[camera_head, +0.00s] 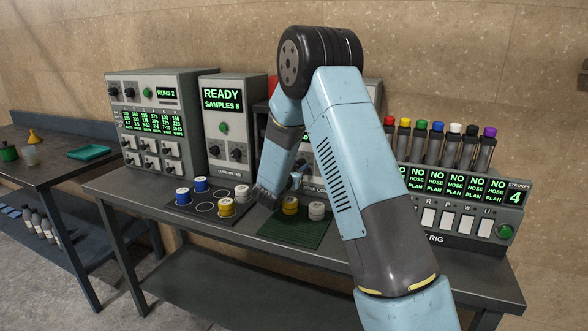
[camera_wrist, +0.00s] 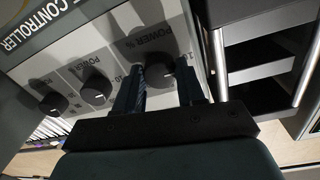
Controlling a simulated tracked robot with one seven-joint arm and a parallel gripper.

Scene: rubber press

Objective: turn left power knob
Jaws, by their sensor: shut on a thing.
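In the wrist view a pale controller panel (camera_wrist: 95,45) carries three black knobs in a slanted row. My gripper (camera_wrist: 158,70) has one finger on each side of the rightmost visible knob (camera_wrist: 157,75), under a "POWER %" label, and is shut on it. The middle knob (camera_wrist: 96,91) and the leftmost knob (camera_wrist: 53,103) stand apart from the fingers. The knob's pointer mark is not clear. In the head view my arm covers most of the controller (camera_head: 311,188), and the held knob is hidden there.
A green mat (camera_head: 300,233) with yellow and white pieces lies before the controller. A dark mat (camera_head: 195,215) with several spools is left of it. A "READY" unit (camera_head: 222,160) stands left; a rig with colored tubes (camera_head: 455,217) stands right. Dark shelves (camera_wrist: 258,60) adjoin the panel.

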